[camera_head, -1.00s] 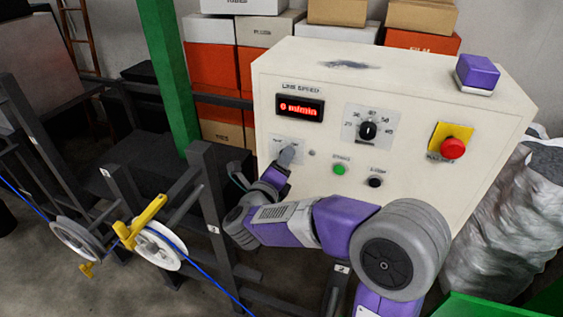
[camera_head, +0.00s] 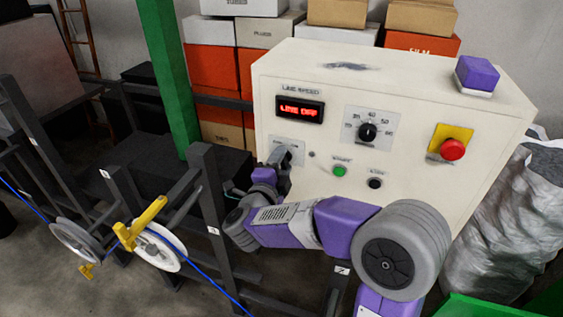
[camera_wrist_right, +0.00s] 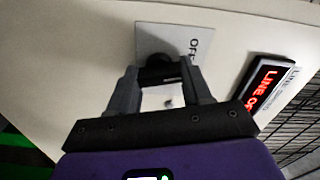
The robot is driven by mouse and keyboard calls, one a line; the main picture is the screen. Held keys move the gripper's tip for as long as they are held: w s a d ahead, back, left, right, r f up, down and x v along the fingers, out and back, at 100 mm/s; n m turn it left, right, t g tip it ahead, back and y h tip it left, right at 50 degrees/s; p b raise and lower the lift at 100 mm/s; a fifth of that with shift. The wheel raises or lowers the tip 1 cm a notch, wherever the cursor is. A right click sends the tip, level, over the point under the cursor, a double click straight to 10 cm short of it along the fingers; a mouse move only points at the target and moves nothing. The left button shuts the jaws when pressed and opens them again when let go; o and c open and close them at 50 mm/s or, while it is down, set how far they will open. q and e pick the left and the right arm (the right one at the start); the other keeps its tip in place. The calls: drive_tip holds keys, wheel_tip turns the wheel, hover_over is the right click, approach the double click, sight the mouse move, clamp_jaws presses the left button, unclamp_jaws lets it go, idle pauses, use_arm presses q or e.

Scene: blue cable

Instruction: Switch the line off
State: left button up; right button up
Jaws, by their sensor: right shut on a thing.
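The cream control box (camera_head: 320,185) stands upright in the head view. Its red display (camera_head: 299,110) reads "LINE OFF". My right gripper (camera_head: 285,160) is at the switch plate (camera_head: 297,146) on the lower left of the panel. In the right wrist view, the fingers (camera_wrist_right: 162,83) are shut on a dark switch knob (camera_wrist_right: 158,68) on the pale plate (camera_wrist_right: 176,38), near the word "OFF". The fingers hide part of the knob. The display also shows in the right wrist view (camera_wrist_right: 262,88). My left gripper is not in view.
The panel also has a speed dial (camera_head: 368,132), a green button (camera_head: 340,171), a black button (camera_head: 375,183) and a red stop button (camera_head: 452,149) on yellow. A blue cable (camera_head: 200,270) runs over white pulleys (camera_head: 160,246) at lower left. A green post (camera_head: 170,75) stands behind.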

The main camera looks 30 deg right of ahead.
drive_tip(key=shift+n+p, duration=0.4)
drive_tip(key=shift+n, duration=1.2)
drive_tip(key=o, duration=1.1)
drive_tip(key=shift+c, duration=0.2)
drive_tip(key=b+v, duration=0.1)
drive_tip(key=v, duration=0.6)
drive_tip(key=shift+s+a+b, duration=0.2)
drive_tip(key=shift+s+b, duration=0.05)
drive_tip(key=shift+b, duration=0.15)
